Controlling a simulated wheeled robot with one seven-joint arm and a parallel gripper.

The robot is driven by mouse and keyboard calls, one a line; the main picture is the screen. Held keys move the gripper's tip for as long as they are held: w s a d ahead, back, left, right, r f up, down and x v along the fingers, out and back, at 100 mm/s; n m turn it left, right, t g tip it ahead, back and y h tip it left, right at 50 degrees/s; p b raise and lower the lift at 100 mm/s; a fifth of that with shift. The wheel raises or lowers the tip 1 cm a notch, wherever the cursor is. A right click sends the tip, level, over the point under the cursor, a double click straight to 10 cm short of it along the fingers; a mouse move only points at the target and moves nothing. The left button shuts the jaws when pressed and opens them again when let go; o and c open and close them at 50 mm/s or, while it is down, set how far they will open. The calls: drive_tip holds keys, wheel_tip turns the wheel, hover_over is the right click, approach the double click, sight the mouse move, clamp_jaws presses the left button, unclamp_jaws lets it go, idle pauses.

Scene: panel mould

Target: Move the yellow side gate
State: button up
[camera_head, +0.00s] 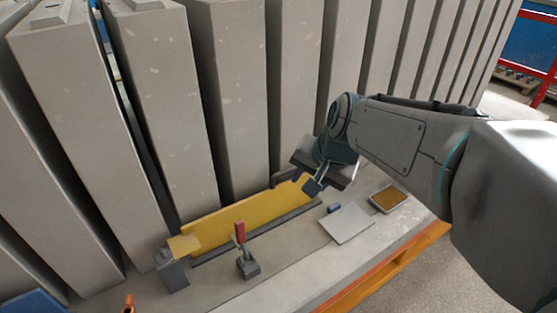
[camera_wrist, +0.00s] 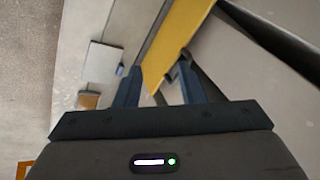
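The yellow side gate (camera_head: 243,217) is a long, low bar standing along the foot of the grey panels in the head view. Its left end, with a yellow tab, meets a grey block (camera_head: 173,272). My gripper (camera_head: 306,181) is at the gate's right end, with its fingers spread. In the wrist view the gate (camera_wrist: 180,38) runs down between the two separated fingertips (camera_wrist: 158,70). The fingers do not look closed on it; whether either touches it I cannot tell. The gate's far right end is partly hidden by my gripper in the head view.
A red-handled clamp (camera_head: 246,264) stands in front of the gate. A pale plate (camera_head: 346,224), a small blue piece (camera_head: 334,208) and a brown-topped tray (camera_head: 388,198) lie to the right. Tall grey panels (camera_head: 238,90) stand close behind the gate.

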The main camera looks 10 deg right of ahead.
sight(285, 172)
drive_tip(key=w+d+f+m+t+b, duration=0.1)
drive_tip(key=w+d+f+m, duration=0.1)
drive_tip(key=w+m, duration=0.7)
drive_tip(key=w+a+f, duration=0.1)
drive_tip(key=w+f, duration=0.2)
drive_tip(key=w+a+f+n, duration=0.1)
drive_tip(key=w+f, duration=0.2)
drive_tip(key=f, duration=0.1)
drive_tip(key=w+a+f+n, duration=0.1)
drive_tip(key=w+f, duration=0.2)
drive_tip(key=shift+w+f+y+b, duration=0.15)
drive_tip(key=shift+f+y+b, duration=0.15)
drive_tip(key=shift+f+b, duration=0.05)
drive_tip(key=shift+d, duration=0.1)
clamp_jaws()
